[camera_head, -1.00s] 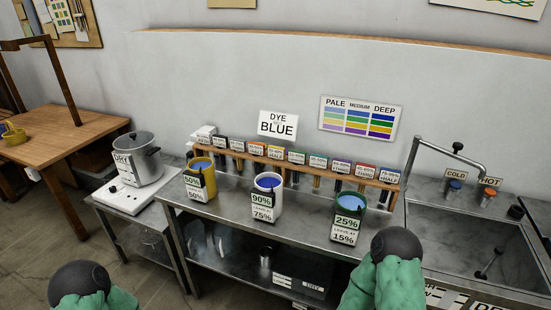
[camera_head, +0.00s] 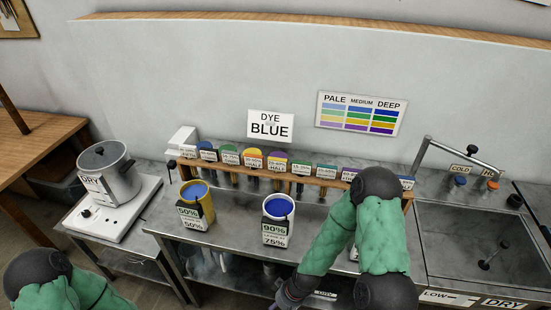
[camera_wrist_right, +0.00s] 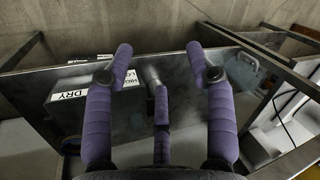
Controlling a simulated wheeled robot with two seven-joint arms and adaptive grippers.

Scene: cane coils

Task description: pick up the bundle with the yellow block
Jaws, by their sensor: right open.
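Several small bundles hang in a row from a wooden rack (camera_head: 330,181) at the back of the steel bench, each behind a tag with a coloured block. One tag with a yellow block (camera_head: 253,153) is left of the rack's middle; its bundle below is small and mostly hidden. My right gripper (camera_head: 290,293) is low at the bench's front edge, partly hidden by my right arm and well short of the rack. In the right wrist view, its purple fingers (camera_wrist_right: 160,58) are spread and empty. My left forearm shows at the lower left, but its gripper is out of view.
A yellow pot (camera_head: 207,207) and a white pot (camera_head: 279,212) of blue dye stand before the rack. My right arm covers the bench to their right. A steel pot (camera_head: 112,178) sits at the left, a sink (camera_head: 490,245) at the right. A DRY label (camera_wrist_right: 72,93) shows below.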

